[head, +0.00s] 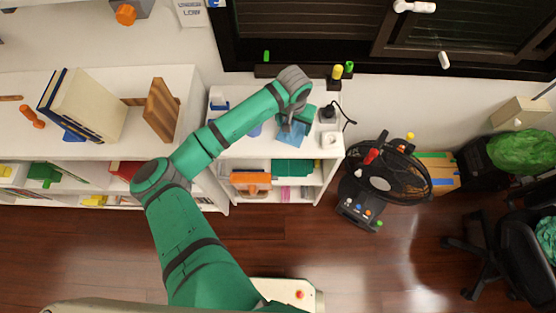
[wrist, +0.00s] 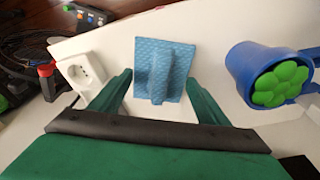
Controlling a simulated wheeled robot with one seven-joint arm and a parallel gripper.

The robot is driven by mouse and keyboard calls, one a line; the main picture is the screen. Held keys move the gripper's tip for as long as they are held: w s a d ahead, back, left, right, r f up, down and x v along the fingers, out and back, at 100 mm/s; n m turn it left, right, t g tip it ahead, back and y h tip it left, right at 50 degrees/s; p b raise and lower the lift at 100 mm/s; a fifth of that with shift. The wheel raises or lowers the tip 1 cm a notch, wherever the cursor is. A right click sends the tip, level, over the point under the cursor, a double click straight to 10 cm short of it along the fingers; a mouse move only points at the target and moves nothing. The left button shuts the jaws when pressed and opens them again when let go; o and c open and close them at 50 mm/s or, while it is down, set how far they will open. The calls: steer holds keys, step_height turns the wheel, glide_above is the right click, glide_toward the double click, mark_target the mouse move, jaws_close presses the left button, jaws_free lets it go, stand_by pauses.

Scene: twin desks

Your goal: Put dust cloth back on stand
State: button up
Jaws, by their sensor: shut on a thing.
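The dust cloth is a blue, textured square with a raised fold down its middle. In the head view, the dust cloth (head: 291,137) shows under my gripper (head: 291,121), above the white shelf unit's top. In the wrist view, the dust cloth (wrist: 178,62) spreads beyond my gripper (wrist: 160,82), its raised fold between the two green fingers. My gripper is shut on the dust cloth. The fingertips are partly hidden in the head view. I cannot make out a stand for the cloth in either view.
A blue cup with a green top (wrist: 265,75) stands right of the cloth in the wrist view. A white socket block (wrist: 84,76) is to the left. A white shelf unit (head: 240,150) holds these things.

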steer(key=shift+f, duration=0.55)
steer(key=o, duration=1.9)
steer(key=shift+r, duration=0.1)
steer(key=shift+r, duration=6.9)
steer(key=s, duration=1.6)
steer(key=shift+d, duration=0.3)
